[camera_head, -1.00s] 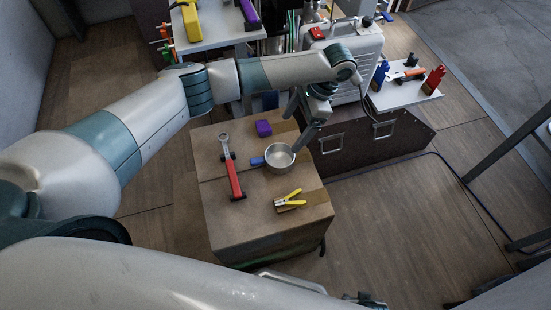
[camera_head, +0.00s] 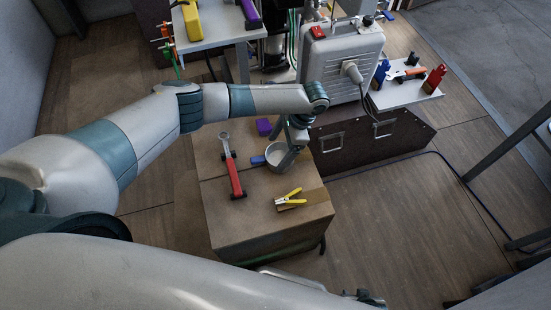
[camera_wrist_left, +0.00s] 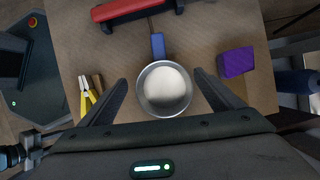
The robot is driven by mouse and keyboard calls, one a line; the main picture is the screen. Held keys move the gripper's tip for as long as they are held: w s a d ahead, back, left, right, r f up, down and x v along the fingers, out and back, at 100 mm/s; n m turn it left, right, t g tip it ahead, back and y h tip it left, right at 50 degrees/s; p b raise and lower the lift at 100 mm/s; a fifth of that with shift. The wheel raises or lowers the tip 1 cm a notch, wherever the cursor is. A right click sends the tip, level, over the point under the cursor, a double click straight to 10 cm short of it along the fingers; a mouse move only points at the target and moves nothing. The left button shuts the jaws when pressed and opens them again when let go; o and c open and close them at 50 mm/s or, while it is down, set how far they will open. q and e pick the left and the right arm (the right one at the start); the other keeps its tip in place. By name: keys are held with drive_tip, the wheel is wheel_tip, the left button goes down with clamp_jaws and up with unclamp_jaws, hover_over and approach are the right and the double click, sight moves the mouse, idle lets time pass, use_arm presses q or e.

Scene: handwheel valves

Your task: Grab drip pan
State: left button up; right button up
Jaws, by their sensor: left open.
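The drip pan (camera_head: 279,160) is a round metal pan with a blue handle (camera_head: 258,160), lying on the cardboard box (camera_head: 270,222). It also shows in the left wrist view (camera_wrist_left: 164,90), with its blue handle (camera_wrist_left: 157,46) pointing away from the gripper. My left gripper (camera_head: 287,158) is over the pan, partly hiding it in the head view. In the left wrist view the fingers (camera_wrist_left: 160,88) are spread on either side of the pan, open and empty. I cannot tell whether they touch it. The tips of my right gripper are not clearly seen.
On the box, a red tool (camera_head: 235,175) lies left of the pan, yellow-handled pliers (camera_head: 290,199) in front, and a purple block (camera_head: 264,127) behind. A dark cabinet (camera_head: 365,140) and a grey machine (camera_head: 342,62) stand behind the box.

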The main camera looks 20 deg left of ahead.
sight(272, 157)
use_arm(q)
drive_tip(key=shift+a+f, duration=0.1)
drive_tip(key=shift+f, duration=0.05)
drive_tip(key=shift+x, duration=2.5)
drive_tip(key=shift+w, duration=0.15)
drive_tip(key=shift+c, duration=0.6)
drive_tip(key=c, duration=1)
